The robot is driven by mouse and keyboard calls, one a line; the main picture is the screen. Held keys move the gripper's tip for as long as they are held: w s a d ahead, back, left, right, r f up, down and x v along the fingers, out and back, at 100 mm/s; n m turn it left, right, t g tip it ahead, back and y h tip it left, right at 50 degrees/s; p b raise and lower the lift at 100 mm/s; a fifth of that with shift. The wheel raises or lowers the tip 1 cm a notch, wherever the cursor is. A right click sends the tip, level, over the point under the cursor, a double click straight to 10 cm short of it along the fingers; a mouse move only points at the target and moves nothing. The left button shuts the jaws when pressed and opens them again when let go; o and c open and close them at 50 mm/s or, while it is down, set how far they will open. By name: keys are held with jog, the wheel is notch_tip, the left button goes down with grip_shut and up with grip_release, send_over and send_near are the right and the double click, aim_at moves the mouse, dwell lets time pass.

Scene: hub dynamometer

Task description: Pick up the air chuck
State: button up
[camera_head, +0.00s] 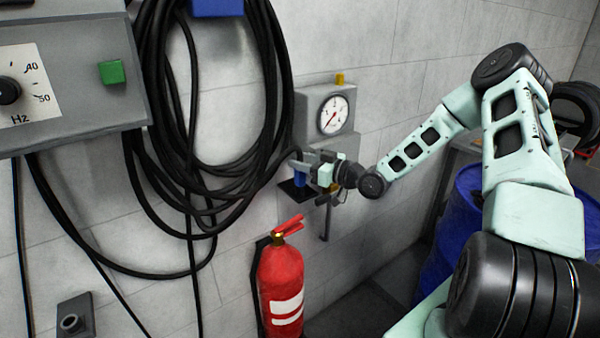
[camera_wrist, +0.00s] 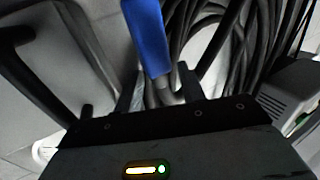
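The air chuck, with a blue body (camera_head: 300,179), is by the dark bracket under the gauge unit in the head view. In the wrist view its blue part (camera_wrist: 149,38) rises just beyond the fingertips, with a grey metal end below it. My gripper (camera_head: 303,162) is at the chuck, close to the wall. In the wrist view the fingers of my gripper (camera_wrist: 160,82) stand apart on either side of the grey end, with a gap visible at the left. Whether the right finger touches it is unclear.
A round pressure gauge (camera_head: 333,115) is on the wall unit just above. Black hose coils (camera_head: 160,130) hang to the left. A red fire extinguisher (camera_head: 281,285) stands below. A grey control box (camera_head: 80,70) is at upper left, and a blue drum (camera_head: 450,225) at right.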

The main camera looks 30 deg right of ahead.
jog(key=shift+w+a, duration=0.2)
jog(key=shift+w, duration=0.25)
grip_shut()
